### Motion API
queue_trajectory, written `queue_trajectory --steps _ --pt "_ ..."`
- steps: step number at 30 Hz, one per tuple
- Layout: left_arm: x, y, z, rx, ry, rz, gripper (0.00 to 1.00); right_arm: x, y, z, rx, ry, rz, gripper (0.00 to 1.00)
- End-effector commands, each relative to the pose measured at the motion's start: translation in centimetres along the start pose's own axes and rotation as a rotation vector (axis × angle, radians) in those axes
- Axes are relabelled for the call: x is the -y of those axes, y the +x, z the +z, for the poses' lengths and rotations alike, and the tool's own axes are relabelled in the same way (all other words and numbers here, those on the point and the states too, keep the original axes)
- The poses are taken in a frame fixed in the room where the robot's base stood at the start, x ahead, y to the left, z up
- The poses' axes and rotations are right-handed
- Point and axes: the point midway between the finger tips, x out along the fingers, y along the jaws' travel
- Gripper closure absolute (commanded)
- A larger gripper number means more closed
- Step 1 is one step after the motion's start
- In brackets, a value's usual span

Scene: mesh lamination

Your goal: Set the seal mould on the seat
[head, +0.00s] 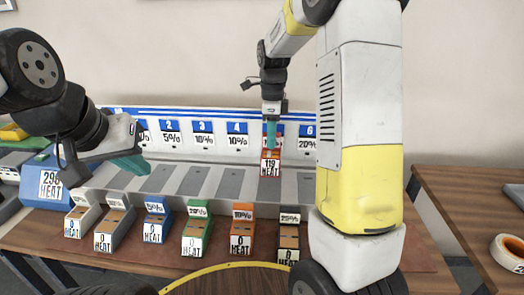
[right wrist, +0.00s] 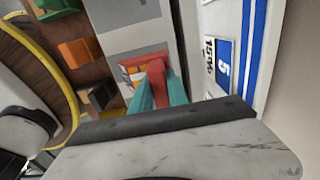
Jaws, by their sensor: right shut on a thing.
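My right gripper (head: 270,132) is shut on a red block (head: 270,164) with a white label reading 119, which I take to be the seal mould. It is held upright in front of the panel between numbers 4 and 6. In the right wrist view, the teal fingers (right wrist: 160,88) close around its red upper part (right wrist: 172,80). Below it lies a sloped white bench with grey strips (head: 229,184), likely the seats. I cannot tell whether the block touches a strip. My left gripper (head: 133,164) hangs empty over the bench's left end; its finger gap is not clear.
A row of small labelled blocks stands along the front, including blue (head: 156,222), green (head: 197,232), orange (head: 242,232) and black (head: 289,235) ones. A blue heat box (head: 52,185) stands at left.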

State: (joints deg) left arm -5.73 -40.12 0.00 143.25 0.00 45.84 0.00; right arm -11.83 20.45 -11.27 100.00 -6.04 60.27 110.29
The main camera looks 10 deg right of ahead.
Motion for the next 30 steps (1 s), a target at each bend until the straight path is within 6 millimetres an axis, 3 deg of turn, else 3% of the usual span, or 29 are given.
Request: queue_trajectory --steps 13,24,25,27,30 --pt "0.0 0.0 0.0 0.000 0.000 0.000 1.00 0.0 4.9 -0.1 -0.001 0.001 0.001 1.00" --pt "0.0 0.0 0.0 0.000 0.000 0.000 1.00 0.0 5.4 0.0 0.000 0.000 -0.001 1.00" --pt "0.0 0.0 0.0 0.000 0.000 0.000 1.00 0.0 5.4 0.0 0.000 0.000 -0.001 0.74" --pt "0.0 0.0 0.0 0.000 0.000 0.000 1.00 0.0 5.4 0.0 0.000 0.000 -0.001 0.61" --pt "0.0 0.0 0.0 0.000 0.000 0.000 1.00 0.0 5.4 0.0 0.000 0.000 -0.001 0.58"
